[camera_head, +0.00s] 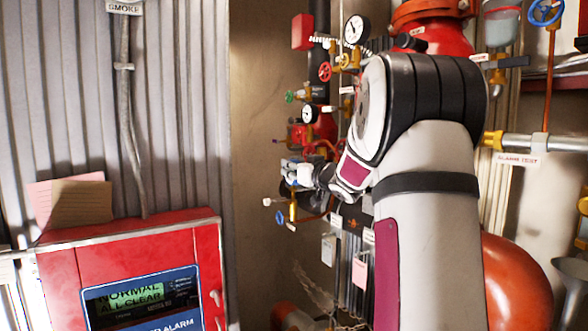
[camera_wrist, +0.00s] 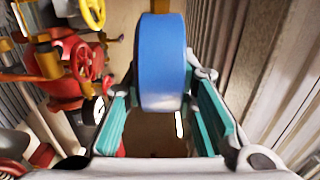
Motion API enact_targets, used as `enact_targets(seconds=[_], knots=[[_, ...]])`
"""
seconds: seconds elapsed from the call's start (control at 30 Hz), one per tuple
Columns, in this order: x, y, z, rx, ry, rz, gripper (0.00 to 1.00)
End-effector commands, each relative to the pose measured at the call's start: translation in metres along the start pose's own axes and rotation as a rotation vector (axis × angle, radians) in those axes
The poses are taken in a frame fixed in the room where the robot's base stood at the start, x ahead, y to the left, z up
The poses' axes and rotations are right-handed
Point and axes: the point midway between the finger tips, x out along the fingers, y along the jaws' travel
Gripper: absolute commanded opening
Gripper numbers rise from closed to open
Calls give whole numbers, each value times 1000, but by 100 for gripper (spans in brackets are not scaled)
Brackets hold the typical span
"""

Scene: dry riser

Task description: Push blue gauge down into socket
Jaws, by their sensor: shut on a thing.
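The blue gauge (camera_wrist: 161,62) fills the upper middle of the wrist view, seen edge-on as a thick blue round body. My gripper (camera_wrist: 160,105) has its teal-padded fingers on either side of it and is shut on it. In the head view my gripper (camera_head: 298,172) is small and far off, at the pipework left of my arm, and the gauge is hard to make out there. The socket cannot be made out in either view; the gauge and my arm cover much of that area.
Pipes with a white dial gauge (camera_head: 356,30), a red valve wheel (camera_head: 325,72) and a green valve (camera_head: 291,97) stand just above my gripper. A red alarm panel (camera_head: 130,235) stands at left.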

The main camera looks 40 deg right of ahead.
Motion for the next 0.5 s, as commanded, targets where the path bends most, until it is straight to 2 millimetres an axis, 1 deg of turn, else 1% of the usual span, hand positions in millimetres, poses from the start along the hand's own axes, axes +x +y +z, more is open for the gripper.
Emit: enact_targets(seconds=[0.5], knots=[[0, 0, 4, 0, 1, 0, 0]])
